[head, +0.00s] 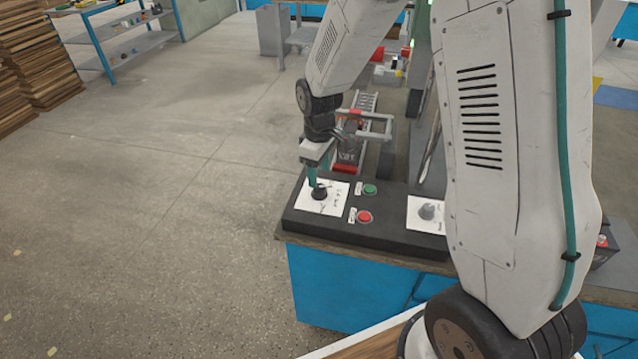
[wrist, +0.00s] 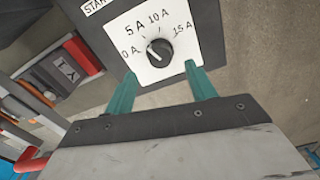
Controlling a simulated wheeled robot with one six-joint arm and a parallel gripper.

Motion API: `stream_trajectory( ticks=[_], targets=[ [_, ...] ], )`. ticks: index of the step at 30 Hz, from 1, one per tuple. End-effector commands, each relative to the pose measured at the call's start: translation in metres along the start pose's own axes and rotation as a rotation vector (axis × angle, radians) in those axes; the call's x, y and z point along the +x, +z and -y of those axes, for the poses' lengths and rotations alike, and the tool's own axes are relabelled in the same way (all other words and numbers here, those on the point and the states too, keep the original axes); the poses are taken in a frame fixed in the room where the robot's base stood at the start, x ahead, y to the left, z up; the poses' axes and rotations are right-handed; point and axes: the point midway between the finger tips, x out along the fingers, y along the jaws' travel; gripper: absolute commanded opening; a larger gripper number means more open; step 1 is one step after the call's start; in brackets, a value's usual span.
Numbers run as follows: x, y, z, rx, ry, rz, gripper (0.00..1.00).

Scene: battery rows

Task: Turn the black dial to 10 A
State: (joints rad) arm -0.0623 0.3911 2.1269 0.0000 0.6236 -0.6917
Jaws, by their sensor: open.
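The black dial (head: 320,193) sits on a white plate (head: 335,203) at the left end of a dark control panel. The plate's scale (wrist: 159,17) runs from 0 A at left through 5 A and 10 A to 15 A at right. My gripper (head: 314,178) is at the dial, pointing down. In the wrist view its green fingers (wrist: 160,68) are open and apart, one to each side just below the dial. I cannot tell whether they touch it.
A green button (head: 370,189) and a red button (head: 364,216) lie right of the plate. A grey dial (head: 428,211) on another white plate is further right. A rack with a red end (head: 345,166) stands behind the panel. The floor at left is clear.

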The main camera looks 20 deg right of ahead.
Motion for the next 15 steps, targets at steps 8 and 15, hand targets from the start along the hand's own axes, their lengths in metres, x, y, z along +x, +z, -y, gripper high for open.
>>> stream_trajectory(
  ticks=[8,15],
  targets=[
    [0.041,0.0,0.0,0.001,-0.002,0.002,0.56],
    [0.05,0.0,0.0,0.001,0.0,0.0,0.56]
  ],
)
